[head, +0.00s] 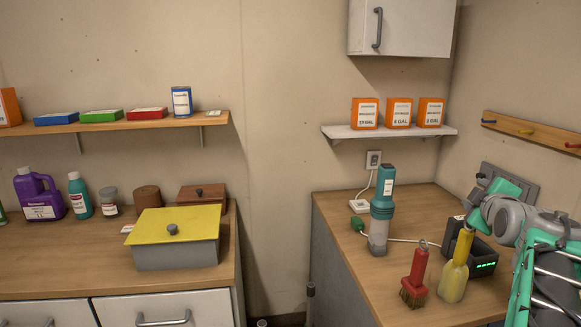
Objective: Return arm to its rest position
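My arm reaches in from the right edge, with grey and teal links over the right counter (345,225). Its far end, where my gripper (469,204) seems to be, is small and partly hidden by my own links. It appears just above the top of a yellow-handled brush (454,272) in the picture. I cannot tell whether it touches the brush or whether its fingers are open or shut. The brush stands upright on the counter.
A red brush (415,278), a teal flashlight (382,212) and a black charger (484,262) with green lights stand close by. A shelf (345,132) with orange boxes and a peg rail (532,131) are on the walls. A yellow-lidded box (175,252) sits on the left counter.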

